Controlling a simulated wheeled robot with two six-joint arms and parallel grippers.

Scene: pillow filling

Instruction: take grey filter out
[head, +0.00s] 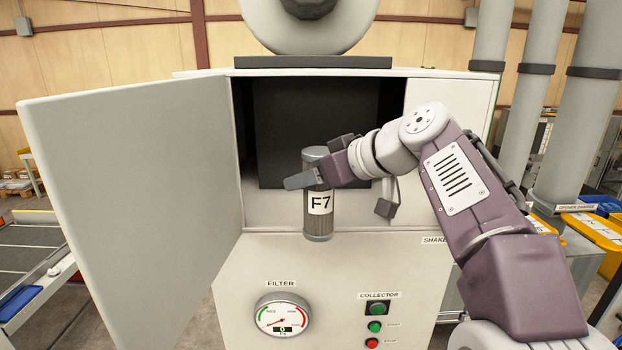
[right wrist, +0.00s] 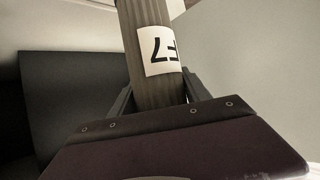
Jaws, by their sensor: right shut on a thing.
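The grey filter (head: 318,228) is an upright cylinder with a white F7 label. My right gripper (head: 316,178) is shut on its upper part, in front of the open cabinet (head: 424,95). In the right wrist view the filter (right wrist: 146,20) stands between the two fingers of the gripper (right wrist: 158,90), its label upside down. Part of the filter is hidden behind a finger in the head view. My left gripper is not in view.
The cabinet door (head: 135,190) stands wide open to the left. The dark cabinet opening (head: 275,130) is behind the filter. Below are a filter gauge (head: 283,316) and a collector panel (head: 376,322) with buttons. Grey pipes (head: 535,100) stand at the right.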

